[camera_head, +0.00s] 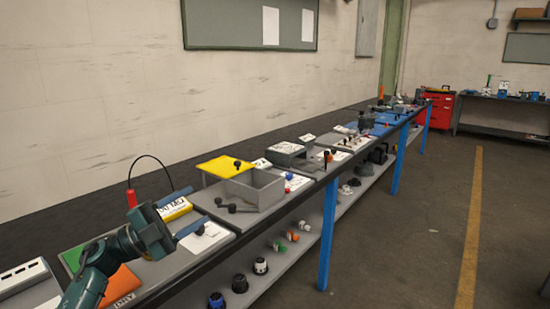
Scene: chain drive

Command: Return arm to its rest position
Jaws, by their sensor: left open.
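My left arm (110,258) comes in from the lower left. My left gripper (198,206) is open, its two blue-grey fingers spread apart and pointing right over the workbench. I see nothing held between the fingers. A white sheet with a small dark knob (200,231) shows just beyond the lower finger; I cannot tell how far below it lies. A yellow box with a white label (173,209) is partly hidden behind the upper finger. My right gripper is not in view. No chain drive can be made out clearly.
A long workbench (225,214) runs away along the wall. Several knobs lie on the lower shelf (318,215). The floor (400,245) at right is clear.

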